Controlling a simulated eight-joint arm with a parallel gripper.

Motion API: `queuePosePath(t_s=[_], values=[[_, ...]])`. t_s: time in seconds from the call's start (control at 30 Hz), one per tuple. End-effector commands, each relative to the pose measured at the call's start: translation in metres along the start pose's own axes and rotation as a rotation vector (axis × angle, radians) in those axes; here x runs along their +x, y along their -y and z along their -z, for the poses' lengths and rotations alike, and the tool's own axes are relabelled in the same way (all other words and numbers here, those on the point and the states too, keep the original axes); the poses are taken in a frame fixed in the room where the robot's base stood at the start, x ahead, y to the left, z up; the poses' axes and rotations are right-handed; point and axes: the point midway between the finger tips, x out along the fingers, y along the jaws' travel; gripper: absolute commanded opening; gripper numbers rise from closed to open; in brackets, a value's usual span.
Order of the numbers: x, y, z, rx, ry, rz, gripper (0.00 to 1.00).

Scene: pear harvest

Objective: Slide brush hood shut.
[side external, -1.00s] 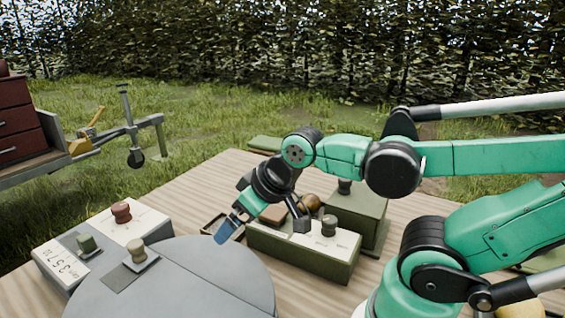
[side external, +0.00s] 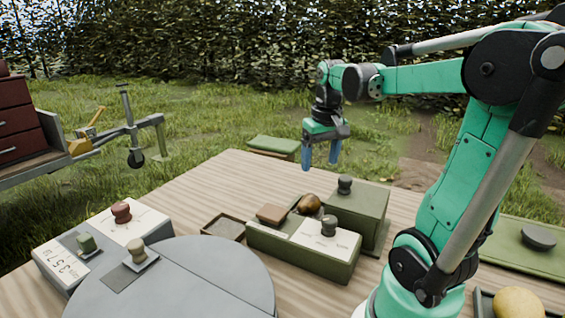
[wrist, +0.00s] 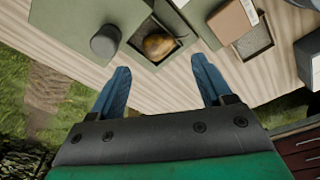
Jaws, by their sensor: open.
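What looks like the brush hood (side external: 362,212) is a dark green box with a dark round knob (side external: 344,185) on top. In the wrist view the green hood (wrist: 70,18) and its knob (wrist: 105,42) are at the upper left. Beside it is an open recess with a brown pear (wrist: 158,46) in it; the pear (side external: 308,204) also shows left of the hood in the side view. My gripper (side external: 320,156) is open and empty, pointing down above the far side of the table. In the wrist view its blue fingers (wrist: 160,65) are spread apart.
A long green box (side external: 300,258) with a pale top, grey knob and brown block (side external: 272,214) stands in front. A shallow tray (side external: 223,236) lies left of it. A round grey plate (side external: 210,290) and a dial box (side external: 60,270) are at front left. The table's back left is clear.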

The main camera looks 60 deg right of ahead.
Motion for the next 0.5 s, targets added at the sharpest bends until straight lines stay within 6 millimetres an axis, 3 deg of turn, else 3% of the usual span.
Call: queuePosePath(t_s=[0.03,0.1,0.2,0.5], values=[[-0.001,-0.022,0.001,0.062,0.041,-0.002,0.73],[-0.002,-0.044,-0.001,0.118,0.088,0.0,0.73],[-0.002,-0.061,-0.004,0.166,0.128,0.006,0.73],[0.025,-0.066,-0.009,0.178,0.141,0.009,0.73]])
